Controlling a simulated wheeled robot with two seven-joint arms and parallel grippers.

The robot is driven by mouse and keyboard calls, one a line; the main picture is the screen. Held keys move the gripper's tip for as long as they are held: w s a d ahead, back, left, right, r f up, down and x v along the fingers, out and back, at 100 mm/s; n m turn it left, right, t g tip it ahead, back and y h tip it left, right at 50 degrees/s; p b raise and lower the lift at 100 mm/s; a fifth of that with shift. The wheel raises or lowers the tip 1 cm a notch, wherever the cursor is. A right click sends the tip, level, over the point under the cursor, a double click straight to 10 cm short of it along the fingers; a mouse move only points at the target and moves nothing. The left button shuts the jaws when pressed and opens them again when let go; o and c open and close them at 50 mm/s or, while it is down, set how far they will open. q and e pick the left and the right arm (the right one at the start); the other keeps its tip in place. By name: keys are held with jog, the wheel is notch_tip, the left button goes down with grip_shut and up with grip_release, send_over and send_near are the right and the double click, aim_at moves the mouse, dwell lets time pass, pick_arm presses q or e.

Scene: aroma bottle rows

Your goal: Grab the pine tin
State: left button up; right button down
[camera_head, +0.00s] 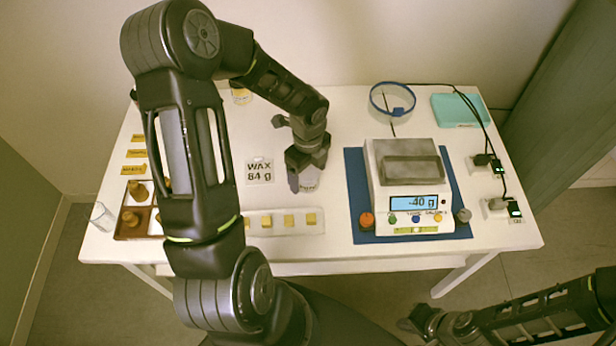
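My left gripper (301,184) points down at the middle of the table, just right of the card reading "WAX 84 g" (260,171). A small pale round object (310,181) shows at its fingertips, mostly hidden by the gripper. I cannot tell whether it is a tin, or whether the fingers are closed on it. No tin clearly marked pine is readable. Small tan labels (136,154) lie at the table's left, too small to read. My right gripper (408,323) is low at the right, off the table's front; its opening is unclear.
A scale (408,200) showing "-40 g" stands on a blue mat (357,190). A tray of yellow cubes (300,221), a brown box (131,218) and a glass (102,216) are along the front. A blue-rimmed ring (392,98) and teal box (455,109) are behind.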

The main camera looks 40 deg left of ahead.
aim_at(308, 172)
pick_arm(q)
jog(key=c, duration=1.5)
notch_tip(308, 172, up, 10)
dwell(0.5)
